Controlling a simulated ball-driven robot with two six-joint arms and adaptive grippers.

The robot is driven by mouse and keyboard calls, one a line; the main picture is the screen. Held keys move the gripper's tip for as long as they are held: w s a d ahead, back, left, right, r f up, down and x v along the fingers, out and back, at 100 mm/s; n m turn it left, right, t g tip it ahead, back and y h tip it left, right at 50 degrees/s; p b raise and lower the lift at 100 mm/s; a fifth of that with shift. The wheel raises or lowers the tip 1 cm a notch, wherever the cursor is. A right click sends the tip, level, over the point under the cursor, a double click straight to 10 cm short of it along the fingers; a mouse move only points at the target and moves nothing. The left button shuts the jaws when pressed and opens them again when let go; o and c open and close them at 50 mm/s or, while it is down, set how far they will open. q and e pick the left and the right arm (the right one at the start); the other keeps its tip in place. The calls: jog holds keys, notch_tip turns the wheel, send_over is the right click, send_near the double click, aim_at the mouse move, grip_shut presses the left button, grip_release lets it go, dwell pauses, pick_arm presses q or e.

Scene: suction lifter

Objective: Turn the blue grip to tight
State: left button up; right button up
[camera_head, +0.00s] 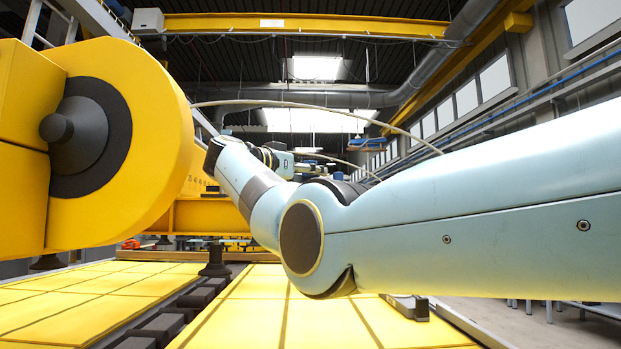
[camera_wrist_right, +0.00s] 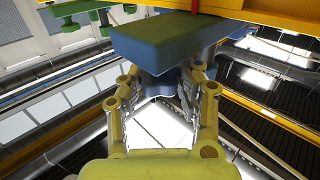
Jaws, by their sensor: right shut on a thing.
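The blue grip (camera_wrist_right: 170,42) shows in the right wrist view as a thick blue block with a narrower part below it. My right gripper (camera_wrist_right: 166,80), with yellow fingers, is shut on that lower part from both sides. The fingers hide some of it. No mark that tells its turn, such as a tight position, can be read. In the head view my pale blue right arm reaches in from the right and bends away; its own links largely hide the gripper and the grip there. My left gripper is in neither view.
A big yellow rounded housing (camera_head: 150,150) with a dark disc stands close at the left in the head view. Yellow panels (camera_head: 290,318) lie low in front. Green knobs (camera_wrist_right: 72,27) and a yellow beam (camera_wrist_right: 238,10) are near the grip in the wrist view.

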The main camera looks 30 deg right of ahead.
jog(key=shift+f+g, duration=0.1)
jog(key=shift+g, duration=0.2)
jog(key=o, duration=1.2)
jog(key=v, duration=1.2)
jog(key=shift+d+f, duration=0.1)
